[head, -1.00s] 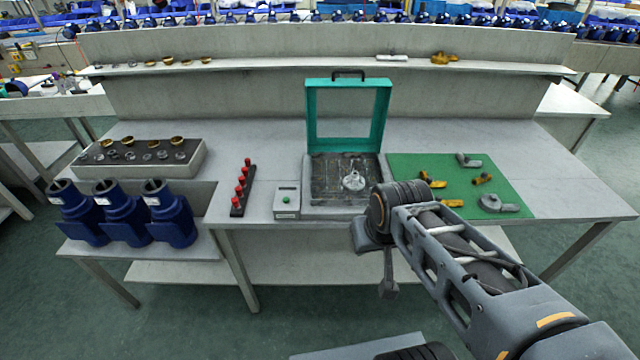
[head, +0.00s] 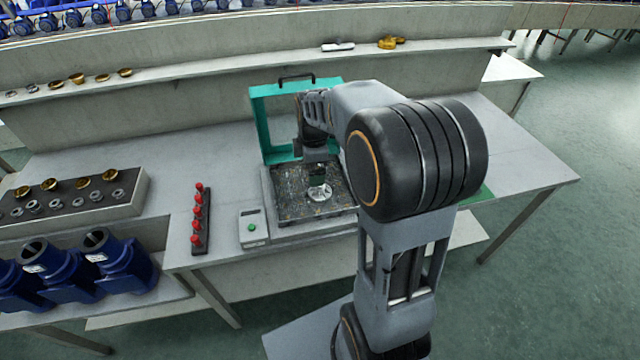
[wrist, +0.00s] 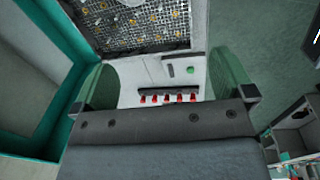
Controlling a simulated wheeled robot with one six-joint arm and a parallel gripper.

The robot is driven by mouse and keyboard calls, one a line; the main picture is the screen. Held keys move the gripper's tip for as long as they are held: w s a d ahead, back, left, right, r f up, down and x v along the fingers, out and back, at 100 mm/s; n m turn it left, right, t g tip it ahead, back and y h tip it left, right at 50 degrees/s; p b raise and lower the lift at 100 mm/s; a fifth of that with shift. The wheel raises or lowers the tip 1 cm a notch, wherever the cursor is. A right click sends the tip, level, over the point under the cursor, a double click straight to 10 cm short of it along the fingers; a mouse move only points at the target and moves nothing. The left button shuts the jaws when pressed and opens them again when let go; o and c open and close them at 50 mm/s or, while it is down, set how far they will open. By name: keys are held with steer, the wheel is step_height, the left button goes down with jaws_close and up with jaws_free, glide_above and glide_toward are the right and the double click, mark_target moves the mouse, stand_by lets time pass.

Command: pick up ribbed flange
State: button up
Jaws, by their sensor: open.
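A silver round metal part (head: 319,192), which looks like the ribbed flange, lies on the dark bed (head: 285,205) of the grey box with the raised teal lid frame (head: 272,125). Its ribs are too small to make out. My gripper (head: 317,168) is just above and behind it in the head view, apparently empty. In the wrist view my gripper (wrist: 165,82) shows two green-padded fingers spread wide with nothing between them. The silver part cannot be made out in the wrist view.
The raised teal lid frame stands close behind my gripper. A small control box (head: 252,228) with a green button and a strip of red knobs (head: 199,220) are left of the bed. A rack of small parts (head: 70,200) and blue pump housings (head: 115,262) are further left.

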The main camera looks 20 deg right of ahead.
steer(key=w+d+f+n+g+p, duration=0.1)
steer(key=w+d+f+n+p, duration=0.1)
steer(key=w+d+f+n, duration=0.35)
steer(key=n+p, duration=0.1)
steer(key=n, duration=0.1)
glide_above(320, 188)
steer(key=w, duration=0.1)
steer(key=f, duration=0.6)
steer(key=shift+w+d+f, duration=0.15)
steer(key=shift+d+f, duration=0.05)
steer(key=shift+f+p, duration=1.05)
steer(key=shift+f, duration=2.1)
steer(key=shift+c, duration=0.5)
steer(key=c, duration=0.7)
steer(key=shift+c, duration=0.4)
steer(key=shift+d+r, duration=0.1)
steer(key=shift+r, duration=0.05)
